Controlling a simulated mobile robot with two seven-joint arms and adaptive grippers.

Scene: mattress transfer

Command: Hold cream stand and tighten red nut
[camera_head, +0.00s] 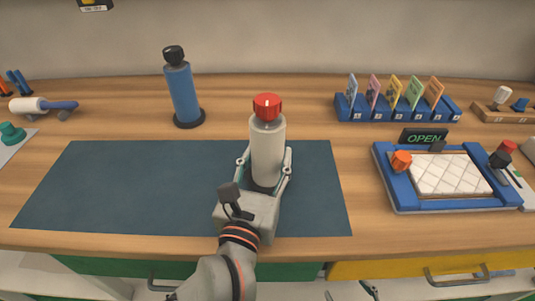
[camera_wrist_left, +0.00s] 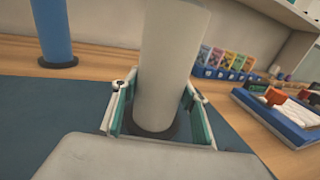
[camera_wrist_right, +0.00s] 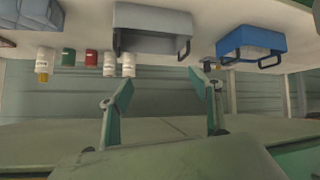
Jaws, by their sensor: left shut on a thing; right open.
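The cream stand (camera_head: 268,150) is upright on the dark blue mat (camera_head: 150,185), with the red nut (camera_head: 267,106) on its top. My left gripper (camera_head: 264,170) is shut around the lower part of the stand, a finger on each side. The left wrist view shows the cream stand (camera_wrist_left: 172,60) between the fingers; the nut is out of that view. Of my right gripper (camera_head: 350,293), only fingertips show at the bottom edge of the head view, well below the stand. In the right wrist view the right gripper (camera_wrist_right: 163,80) is open with nothing between its fingers.
A blue stand with a black top (camera_head: 182,90) is at the back left. A blue card rack (camera_head: 396,110) is at the back right. A blue-framed tray with a white pad (camera_head: 447,203) is at the right. The mat right of the cream stand is clear.

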